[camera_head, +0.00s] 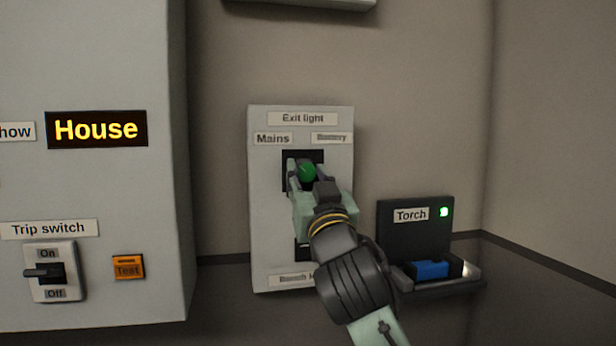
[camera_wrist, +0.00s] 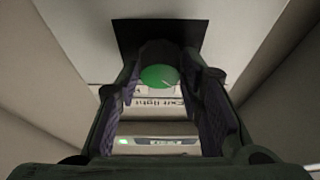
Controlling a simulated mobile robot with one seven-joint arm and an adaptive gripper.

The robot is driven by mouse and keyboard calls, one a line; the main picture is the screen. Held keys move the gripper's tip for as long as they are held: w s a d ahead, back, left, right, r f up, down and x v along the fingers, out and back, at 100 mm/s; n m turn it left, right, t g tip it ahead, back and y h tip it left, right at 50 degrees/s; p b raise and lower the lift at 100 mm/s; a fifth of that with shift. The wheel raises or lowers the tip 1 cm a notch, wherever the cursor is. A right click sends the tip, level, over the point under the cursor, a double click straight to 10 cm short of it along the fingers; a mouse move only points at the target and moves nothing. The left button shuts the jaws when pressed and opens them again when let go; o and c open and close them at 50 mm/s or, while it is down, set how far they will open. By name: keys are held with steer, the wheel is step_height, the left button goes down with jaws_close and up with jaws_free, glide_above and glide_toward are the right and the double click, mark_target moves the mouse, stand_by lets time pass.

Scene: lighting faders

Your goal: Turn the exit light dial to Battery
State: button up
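The exit light dial (camera_head: 307,172) is a round green knob in a dark square recess on a pale panel (camera_head: 262,225), under the labels Mains (camera_head: 272,139) at left and Battery (camera_head: 331,138) at right. My gripper (camera_head: 307,173) is at the dial, with one finger on each side. In the wrist view the green dial face (camera_wrist: 160,76) lies between the fingertips, with a small pale mark near its lower right edge. The fingers look spread around the dial; contact is not clear. Which label the dial points to is not clear.
My wrist hides the panel's lower right, including part of a Bench label (camera_head: 290,280). A Torch holder (camera_head: 415,235) with a green lamp and blue item stands close at right. A grey cabinet at left carries a trip switch (camera_head: 46,273) and an orange Test button (camera_head: 128,267).

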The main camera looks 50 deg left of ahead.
steer(key=c, duration=0.7)
steer(key=shift+o, duration=0.2)
steer(key=shift+m, duration=0.5)
steer(key=m+t, duration=0.1)
steer(key=m+t+h, duration=0.1)
steer(key=m, duration=0.1)
steer(key=shift+s+a+m+p, duration=0.1)
steer(key=shift+s+m+p, duration=0.05)
steer(key=shift+m+p, duration=0.15)
steer(key=m+t+h, duration=0.1)
steer(key=m, duration=0.2)
steer(key=m+t+h+p, duration=0.1)
steer(key=m+h, duration=0.1)
steer(key=m, duration=0.1)
steer(key=shift+r, duration=0.15)
steer(key=m+h+p, duration=0.1)
steer(key=m, duration=0.3)
steer(key=m+h+p, duration=0.2)
steer(key=m, duration=0.2)
steer(key=shift+s+r+t, duration=0.1)
steer(key=shift+r+t, duration=0.05)
steer(key=shift+t, duration=0.15)
steer(key=shift+m+g+h+p, duration=0.5)
steer(key=shift+m+h, duration=0.2)
steer(key=shift+m, duration=1.2)
